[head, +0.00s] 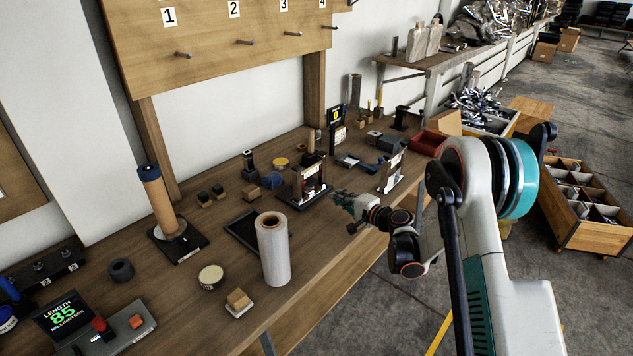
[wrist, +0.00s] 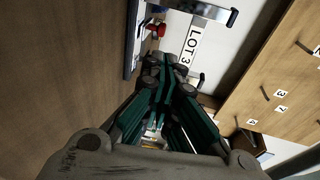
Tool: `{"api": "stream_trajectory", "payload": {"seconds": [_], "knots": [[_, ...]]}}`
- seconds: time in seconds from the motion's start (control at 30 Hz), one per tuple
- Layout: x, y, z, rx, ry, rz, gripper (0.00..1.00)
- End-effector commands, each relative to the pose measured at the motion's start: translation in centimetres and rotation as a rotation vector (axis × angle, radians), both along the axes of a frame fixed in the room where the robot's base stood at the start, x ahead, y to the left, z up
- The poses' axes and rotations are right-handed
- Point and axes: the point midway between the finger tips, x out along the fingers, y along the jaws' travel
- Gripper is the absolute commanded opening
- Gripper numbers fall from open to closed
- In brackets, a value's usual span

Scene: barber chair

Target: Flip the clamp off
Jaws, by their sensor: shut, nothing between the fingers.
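My gripper (head: 338,198) is shut and empty, held above the front part of the bench. It points left, towards a small dark-framed fixture (head: 297,189) with red and white parts, and looks apart from it. In the wrist view, my gripper's fingertips (wrist: 170,65) are together. Just beyond them are a metal frame with a LOT 3 card (wrist: 193,45) and a small red part (wrist: 157,29). The red part may belong to the clamp, but I cannot tell its exact shape or whether it is on or off.
A pale cylinder (head: 273,250) stands on the bench in front of a dark tray. A second small stand (head: 391,172) is right of the fixture. A tan roll on a post (head: 157,200) and a length display (head: 64,313) are at the left. A numbered board (head: 210,45) hangs behind.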

Motion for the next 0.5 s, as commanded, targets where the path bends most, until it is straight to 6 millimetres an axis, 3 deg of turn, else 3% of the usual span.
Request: {"api": "stream_trajectory", "payload": {"seconds": [0.33, 0.5], "knots": [[0.1, 0.1, -0.1, 0.0, 0.0, 0.001, 0.0], [1.0, 1.0, -0.4, 0.0, 0.0, 0.002, 0.0]]}}
